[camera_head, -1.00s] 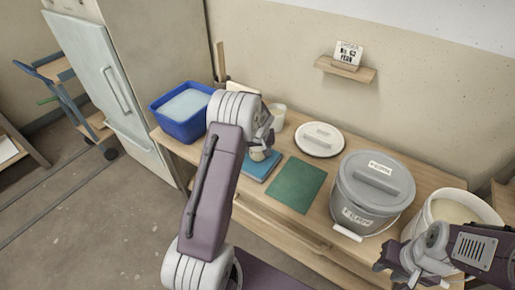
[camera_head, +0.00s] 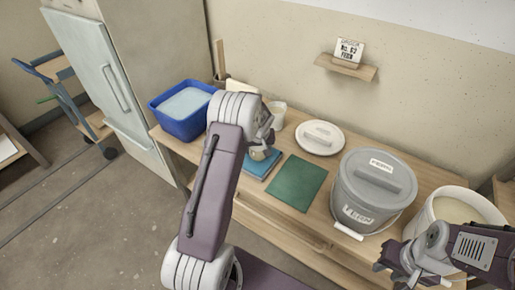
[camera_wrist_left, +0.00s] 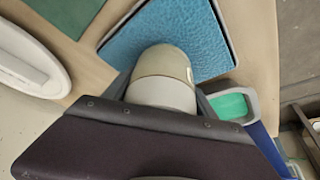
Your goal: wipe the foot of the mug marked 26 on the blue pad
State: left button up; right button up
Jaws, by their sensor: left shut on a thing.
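The mug, beige with a pale grey band, shows in the left wrist view (camera_wrist_left: 165,72) between the fingers of my left gripper (camera_wrist_left: 161,98), which is shut on it. A small pale tag sits on its side; its number cannot be read. The mug is over the blue pad (camera_wrist_left: 203,38); I cannot tell whether its foot touches. In the head view the mug (camera_head: 258,154) is partly hidden by my left gripper (camera_head: 263,141), and the pad (camera_head: 262,166) shows beneath it. My right gripper (camera_head: 388,268) is open and empty at the lower right, in front of the buckets.
A green mat (camera_head: 297,183) lies right of the pad. A blue tub (camera_head: 178,125) stands at the table's left end, a white cup (camera_head: 278,115) behind my gripper. A round lid (camera_head: 320,137), a lidded grey bucket (camera_head: 368,195) and an open white bucket (camera_head: 420,215) stand to the right.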

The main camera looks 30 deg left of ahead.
aim_at(253, 152)
pick_arm(q)
jog(key=shift+w+d+p, duration=0.15)
jog(key=shift+w+p, duration=0.3)
jog(key=shift+w, duration=1.2)
jog(key=shift+s+a+f+b, duration=0.15)
jog(key=shift+s+b, duration=0.6)
jog(key=shift+s, duration=0.85)
jog(key=shift+s+a+b, duration=0.1)
jog(key=shift+s+b, duration=0.65)
jog(key=shift+s, duration=1.25)
jog(key=shift+w+r, duration=0.25)
jog(key=shift+w, duration=0.2)
jog(key=shift+w+d+p, duration=0.15)
jog(key=shift+w+p, duration=0.5)
jog(key=shift+w, duration=0.95)
jog(key=shift+w+d+p, duration=0.1)
jog(key=shift+w+p, duration=0.5)
jog(key=shift+w, duration=0.95)
jog(key=shift+s+a+f+b, duration=0.1)
jog(key=shift+s+b, duration=0.55)
jog(key=shift+s, duration=0.75)
jog(key=shift+s+a+f+b, duration=0.1)
jog(key=shift+s+b, duration=0.55)
jog(key=shift+s, duration=1.5)
jog(key=shift+r, duration=0.1)
